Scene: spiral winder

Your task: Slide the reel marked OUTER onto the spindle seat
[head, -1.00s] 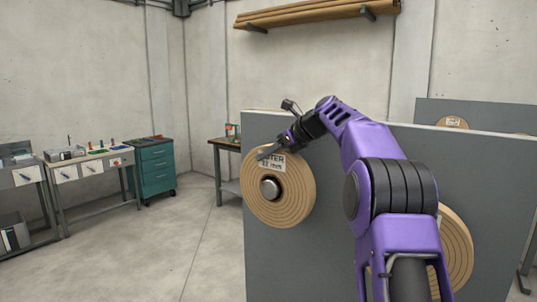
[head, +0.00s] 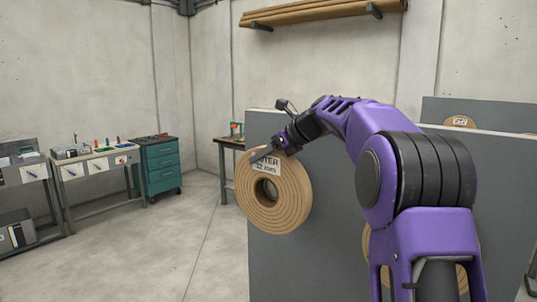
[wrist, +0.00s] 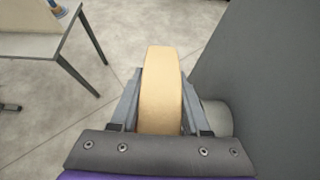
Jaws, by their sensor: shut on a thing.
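The tan wound reel (head: 287,205) carries a white label reading OUTER, with a smaller line beneath; one finger crosses its upper left. My gripper (head: 268,155) is shut on the reel's top rim. In the wrist view the reel (wrist: 161,85) stands edge-on between the two fingers. A pale grey cylinder (wrist: 217,118), seemingly the spindle, sticks out from the grey panel (wrist: 265,90) beside the reel. The reel hangs clear of the panel.
Another reel (head: 366,243) is mostly hidden behind my arm. A further one (head: 459,122) shows at the back panel. A workbench (head: 228,142) stands behind the panel's left edge. A teal drawer cabinet (head: 161,168) and benches are at left. The floor (head: 165,245) between is clear.

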